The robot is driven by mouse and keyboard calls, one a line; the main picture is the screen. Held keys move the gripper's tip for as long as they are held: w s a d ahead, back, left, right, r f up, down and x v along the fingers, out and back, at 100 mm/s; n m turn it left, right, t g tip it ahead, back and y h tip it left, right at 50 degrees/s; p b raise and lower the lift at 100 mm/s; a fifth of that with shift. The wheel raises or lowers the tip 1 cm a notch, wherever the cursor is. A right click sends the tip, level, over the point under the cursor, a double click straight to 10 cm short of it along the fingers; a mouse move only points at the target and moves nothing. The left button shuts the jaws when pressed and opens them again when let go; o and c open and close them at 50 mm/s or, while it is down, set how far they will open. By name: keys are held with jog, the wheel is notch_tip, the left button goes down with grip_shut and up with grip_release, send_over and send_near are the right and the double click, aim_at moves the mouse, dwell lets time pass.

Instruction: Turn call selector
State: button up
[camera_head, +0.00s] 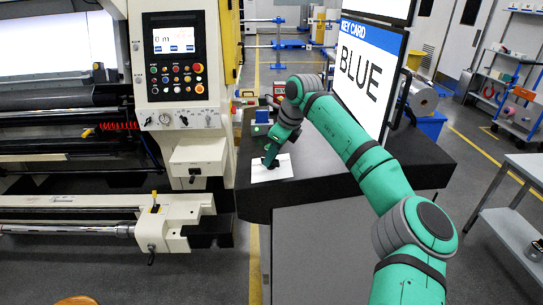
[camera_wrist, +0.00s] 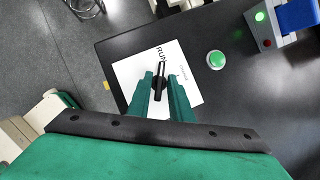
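The call selector is a black lever knob (camera_wrist: 160,84) on a white label plate (camera_wrist: 132,72), seen in the wrist view. The plate carries the word RUN and a second, smaller word that looks like CHANGE. My gripper (camera_wrist: 161,77) has its two green fingers on either side of the knob, with gaps visible, so it is open. Whether a finger touches the knob I cannot tell. In the head view the plate (camera_head: 284,172) lies on the dark table top (camera_head: 330,160), and my gripper (camera_head: 271,154) is over it, hiding most of the knob.
A green round button (camera_wrist: 216,61) sits right of the plate. A dark box with green and red lights (camera_wrist: 262,25) and a blue part stands beyond it. A screen reading BLUE (camera_head: 362,70) rises behind my arm. A machine with a control panel (camera_head: 178,60) stands left.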

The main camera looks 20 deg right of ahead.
grip_shut()
jog(key=shift+m, duration=0.3)
jog(key=m+h, duration=0.1)
jog(key=m, duration=0.1)
jog(key=m+t+h, duration=0.1)
jog(key=m, duration=0.1)
jog(key=shift+s+a, duration=0.15)
jog(key=shift+a, duration=0.05)
jog(key=m+h, duration=0.1)
jog(key=m, duration=0.1)
jog(key=m+h, duration=0.1)
jog(key=m, duration=0.1)
jog(key=m+h, duration=0.1)
jog(key=m, duration=0.2)
jog(key=shift+a+t+h, duration=0.3)
jog(key=shift+h, duration=0.1)
jog(key=shift+o, duration=1.8)
grip_release()
